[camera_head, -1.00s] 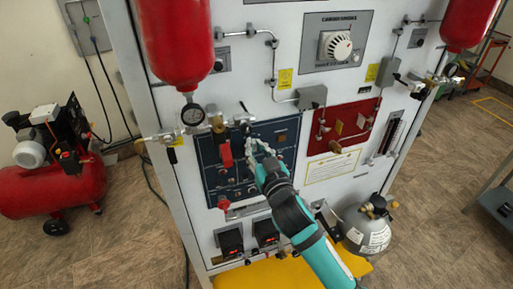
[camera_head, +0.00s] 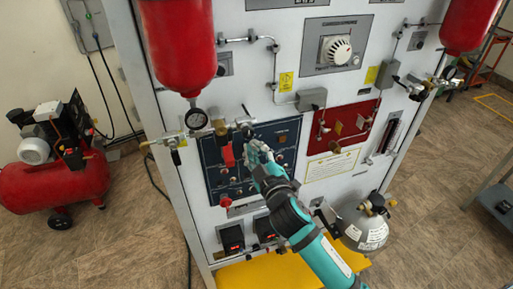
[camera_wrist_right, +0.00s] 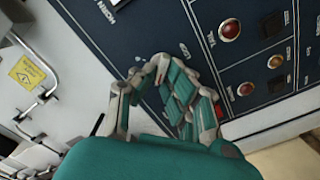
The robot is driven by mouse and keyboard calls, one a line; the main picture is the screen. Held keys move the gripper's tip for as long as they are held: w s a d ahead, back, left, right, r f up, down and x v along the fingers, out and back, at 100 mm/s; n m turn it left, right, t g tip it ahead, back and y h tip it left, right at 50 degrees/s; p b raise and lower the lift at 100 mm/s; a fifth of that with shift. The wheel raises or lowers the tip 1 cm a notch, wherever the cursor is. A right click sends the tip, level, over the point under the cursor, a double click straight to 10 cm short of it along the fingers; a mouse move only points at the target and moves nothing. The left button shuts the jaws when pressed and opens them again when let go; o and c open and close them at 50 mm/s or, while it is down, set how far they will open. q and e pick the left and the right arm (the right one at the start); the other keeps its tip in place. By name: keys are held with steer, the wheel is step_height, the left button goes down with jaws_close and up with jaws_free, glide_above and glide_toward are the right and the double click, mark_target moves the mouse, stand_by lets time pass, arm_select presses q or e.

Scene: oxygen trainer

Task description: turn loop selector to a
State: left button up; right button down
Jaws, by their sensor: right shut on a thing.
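The blue control panel (camera_head: 284,133) is on the front of the white cabinet, and its dark face fills much of the right wrist view (camera_wrist_right: 205,70). My right gripper (camera_head: 252,146) reaches up to the upper middle of this panel. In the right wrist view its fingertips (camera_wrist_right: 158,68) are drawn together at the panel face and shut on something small. The fingers hide what they hold. I take it to be the loop selector, but its pointer and position marks cannot be read. My left gripper is not in view.
Red lamps (camera_wrist_right: 229,30) and black switches (camera_wrist_right: 273,22) lie close to the fingers. A red-handled part (camera_head: 227,156) and a pressure gauge (camera_head: 195,119) are left of the gripper. A red panel (camera_head: 348,124) is to the right. A grey gas cylinder (camera_head: 364,230) stands at lower right.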

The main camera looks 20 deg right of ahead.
steer(key=shift+n, duration=0.4)
steer(key=c, duration=1.4)
jaws_free()
steer(key=shift+s, duration=0.1)
steer(key=s, duration=1.1)
steer(key=shift+s+d, duration=0.15)
steer(key=shift+s, duration=0.25)
